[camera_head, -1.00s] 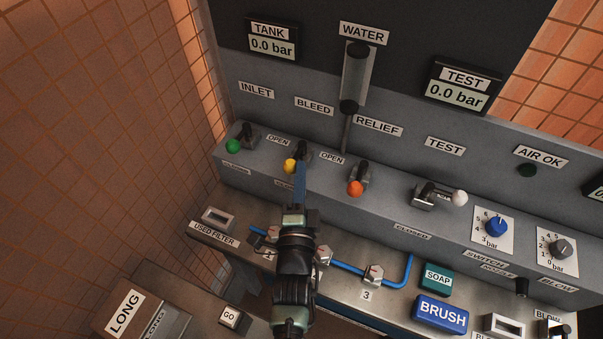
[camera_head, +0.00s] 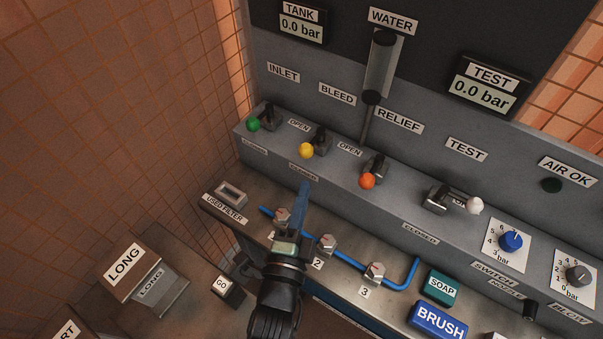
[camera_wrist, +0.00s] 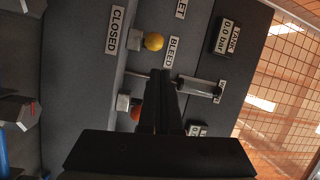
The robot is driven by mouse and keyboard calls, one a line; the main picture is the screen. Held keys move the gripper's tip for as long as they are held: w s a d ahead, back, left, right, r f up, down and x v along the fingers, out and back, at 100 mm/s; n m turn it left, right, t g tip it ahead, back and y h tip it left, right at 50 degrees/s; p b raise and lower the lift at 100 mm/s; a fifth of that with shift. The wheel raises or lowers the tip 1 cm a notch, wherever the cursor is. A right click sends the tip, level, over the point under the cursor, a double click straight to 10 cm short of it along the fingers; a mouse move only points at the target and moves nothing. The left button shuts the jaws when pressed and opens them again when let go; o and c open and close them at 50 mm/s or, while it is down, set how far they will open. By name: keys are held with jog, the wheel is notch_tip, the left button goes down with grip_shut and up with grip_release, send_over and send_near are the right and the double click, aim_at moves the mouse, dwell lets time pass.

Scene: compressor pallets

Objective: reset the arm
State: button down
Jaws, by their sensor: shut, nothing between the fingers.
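My gripper (camera_head: 304,188) is shut and empty. In the head view its blue fingers point up at the panel's front ledge, just below the yellow knob (camera_head: 306,150) of the bleed valve, with a gap between them. In the wrist view the dark fingers (camera_wrist: 162,75) are together, and the yellow knob (camera_wrist: 153,41) is beyond their tips. My arm reaches up from the bottom of the head view over the metal shelf.
The green inlet knob (camera_head: 253,124) and orange relief knob (camera_head: 367,181) flank the yellow one. A blue hose (camera_head: 348,262) with hex fittings runs along the shelf. A soap box (camera_head: 442,287), a blue brush block (camera_head: 438,319) and a LONG block (camera_head: 130,272) stand nearby.

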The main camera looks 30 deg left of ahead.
jog(key=w+d+r+n+t, duration=0.2)
jog(key=w+r, duration=0.1)
jog(key=r, duration=0.7)
jog(key=w+d+r+n+t+h, duration=0.1)
jog(key=w+d+r+n, duration=0.2)
jog(key=r, duration=0.7)
jog(key=w+d+r+n+t, duration=0.2)
jog(key=w+r, duration=0.1)
jog(key=r, duration=0.7)
jog(key=s+d+r+n+t+h, duration=0.1)
jog(key=s+d+r, duration=0.2)
jog(key=r, duration=0.5)
jog(key=s+d+r+n+t+h, duration=0.2)
jog(key=s+r, duration=0.3)
jog(key=r, duration=0.4)
jog(key=s+d+r+n+t+h, duration=0.1)
jog(key=s+d+r+n, duration=0.1)
jog(key=d+r, duration=0.3)
notch_tip(320, 180, up, 4)
jog(key=shift+s+f+t+h, duration=0.15)
jog(key=shift+s+t+h, duration=0.2)
jog(key=shift+s, duration=0.55)
jog(key=shift+n, duration=0.3)
